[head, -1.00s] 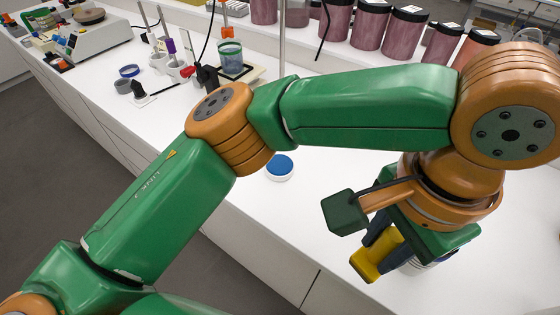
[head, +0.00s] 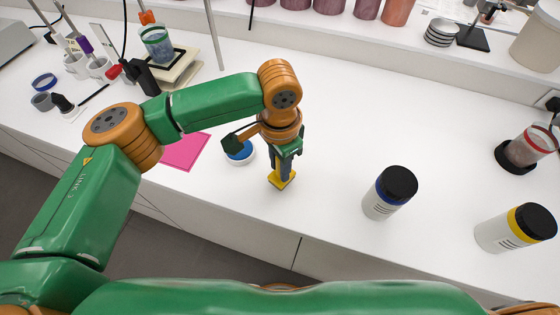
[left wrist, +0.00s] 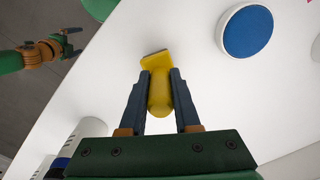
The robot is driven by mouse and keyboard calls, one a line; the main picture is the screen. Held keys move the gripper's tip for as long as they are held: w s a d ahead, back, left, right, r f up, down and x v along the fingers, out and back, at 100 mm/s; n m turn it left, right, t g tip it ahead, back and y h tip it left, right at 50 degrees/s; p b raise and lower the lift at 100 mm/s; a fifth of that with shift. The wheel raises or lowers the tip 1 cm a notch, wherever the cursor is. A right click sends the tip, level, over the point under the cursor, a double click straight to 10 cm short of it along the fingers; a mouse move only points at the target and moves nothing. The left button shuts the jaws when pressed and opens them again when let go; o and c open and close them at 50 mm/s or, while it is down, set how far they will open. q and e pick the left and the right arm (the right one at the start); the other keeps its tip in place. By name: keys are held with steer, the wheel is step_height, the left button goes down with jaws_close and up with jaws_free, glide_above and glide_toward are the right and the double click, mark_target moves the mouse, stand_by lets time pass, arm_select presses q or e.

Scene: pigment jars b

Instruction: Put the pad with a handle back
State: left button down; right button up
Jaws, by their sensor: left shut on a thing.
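My left gripper (head: 281,172) is shut on the handle of a yellow pad (head: 282,182), held upright above the white counter; I cannot tell whether it touches. In the left wrist view the yellow pad (left wrist: 158,92) sits between the two dark fingers (left wrist: 160,98), its wider flat end pointing away from the gripper. A round white dish with a blue top (head: 240,152) stands just left of the gripper, and also shows in the left wrist view (left wrist: 248,32). My right gripper (left wrist: 68,42) shows small at the upper left of the left wrist view, apart from the pad.
A pink mat (head: 184,151) lies left of the blue-topped dish, partly behind my arm. The counter between is clear.

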arm_select(q)
steer(key=shift+f, duration=0.3)
steer(key=shift+f, duration=0.1)
steer(key=c, duration=0.6)
jaws_free()
step_height(320, 180, up, 12)
steer(key=shift+r+b, duration=0.15)
steer(key=shift+b, duration=0.6)
